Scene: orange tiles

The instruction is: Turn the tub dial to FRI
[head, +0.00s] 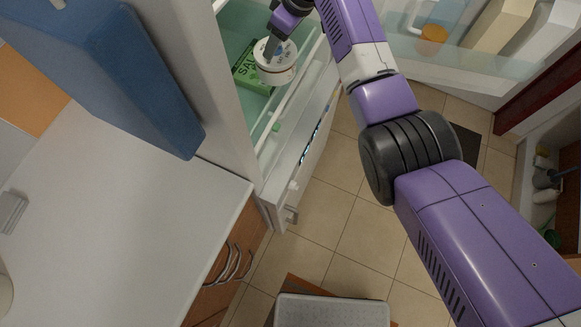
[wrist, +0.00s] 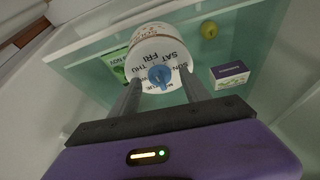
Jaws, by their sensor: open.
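The tub (head: 277,75) is white and round and stands on a fridge shelf, on or against a green box. In the wrist view the tub (wrist: 143,38) faces me with its lid, printed with day names including SUN, SAT, FRI and THU. The blue dial (wrist: 159,76) sits at the middle of the lid. I cannot tell which day it points to. My gripper (wrist: 161,85) is open, with one finger on each side of the dial and visible gaps between. In the head view my gripper (head: 272,48) is over the tub's lid.
A green box (head: 249,72) lettered SAL lies by the tub. The wrist view shows a small purple-and-white box (wrist: 229,74) and a yellow-green round fruit (wrist: 209,30) on the shelf. The open fridge door with its shelves (head: 450,60) is at right. A white counter (head: 110,210) is at left.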

